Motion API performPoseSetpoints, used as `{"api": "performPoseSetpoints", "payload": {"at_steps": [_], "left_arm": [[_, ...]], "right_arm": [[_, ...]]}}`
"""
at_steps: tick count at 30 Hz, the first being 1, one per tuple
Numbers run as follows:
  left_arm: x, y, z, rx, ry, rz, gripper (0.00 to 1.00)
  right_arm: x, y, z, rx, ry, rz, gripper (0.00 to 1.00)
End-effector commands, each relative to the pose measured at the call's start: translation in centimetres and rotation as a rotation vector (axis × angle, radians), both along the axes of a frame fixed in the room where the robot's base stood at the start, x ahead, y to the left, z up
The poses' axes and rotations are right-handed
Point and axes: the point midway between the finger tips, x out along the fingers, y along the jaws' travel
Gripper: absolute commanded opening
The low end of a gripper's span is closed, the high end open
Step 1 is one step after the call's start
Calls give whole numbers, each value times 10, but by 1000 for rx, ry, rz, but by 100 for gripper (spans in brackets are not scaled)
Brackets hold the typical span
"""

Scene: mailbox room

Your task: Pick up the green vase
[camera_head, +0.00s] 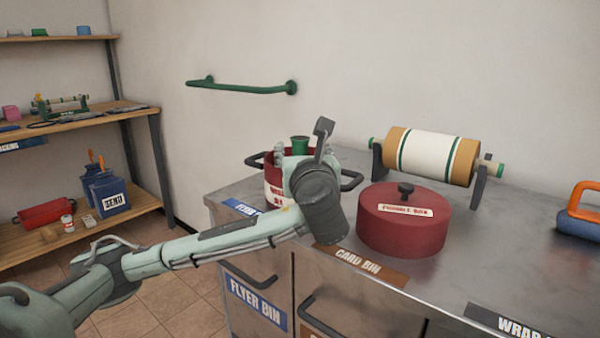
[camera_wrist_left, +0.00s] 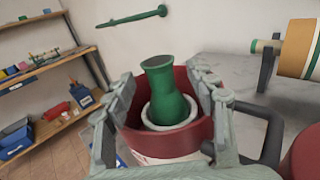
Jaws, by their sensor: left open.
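The green vase (camera_wrist_left: 168,92) stands upright inside an open red and white pot (camera_wrist_left: 185,141), within a pale ring. In the head view only the top of the vase (camera_head: 300,145) shows above the red pot (camera_head: 272,180), and my wrist hides the rest. My left gripper (camera_wrist_left: 165,88) is open, with one finger on each side of the vase. The fingers look apart from the vase, over the pot's rim. My left gripper (camera_head: 299,152) is mostly hidden by its own wrist in the head view. My right gripper is not in view.
A red lidded box (camera_head: 403,222) stands right of the pot on the metal counter (camera_head: 480,265). A paper roll on a stand (camera_head: 430,157) is behind it. The pot has dark side handles (camera_head: 351,181). A green wall rail (camera_head: 242,88) and wooden shelves (camera_head: 75,128) are at left.

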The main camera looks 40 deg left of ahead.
Motion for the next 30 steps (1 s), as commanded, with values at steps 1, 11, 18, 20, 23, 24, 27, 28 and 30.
{"api": "performPoseSetpoints", "payload": {"at_steps": [1,11,18,20,23,24,27,28,30], "left_arm": [[6,6,3,2,-1,4,56],[22,19,2,0,0,0,56],[22,19,1,0,0,0,39],[21,19,1,0,0,0,31],[21,19,1,1,1,0,19],[21,19,1,1,1,0,14],[21,18,1,1,1,0,1],[21,18,1,1,1,0,0],[21,18,1,1,1,0,0]], "right_arm": [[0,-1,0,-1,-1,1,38],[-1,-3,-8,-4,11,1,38],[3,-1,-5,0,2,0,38],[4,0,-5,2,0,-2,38],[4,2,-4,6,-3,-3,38],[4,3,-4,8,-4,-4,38],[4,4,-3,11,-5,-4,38],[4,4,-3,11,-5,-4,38],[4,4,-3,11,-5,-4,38]]}}
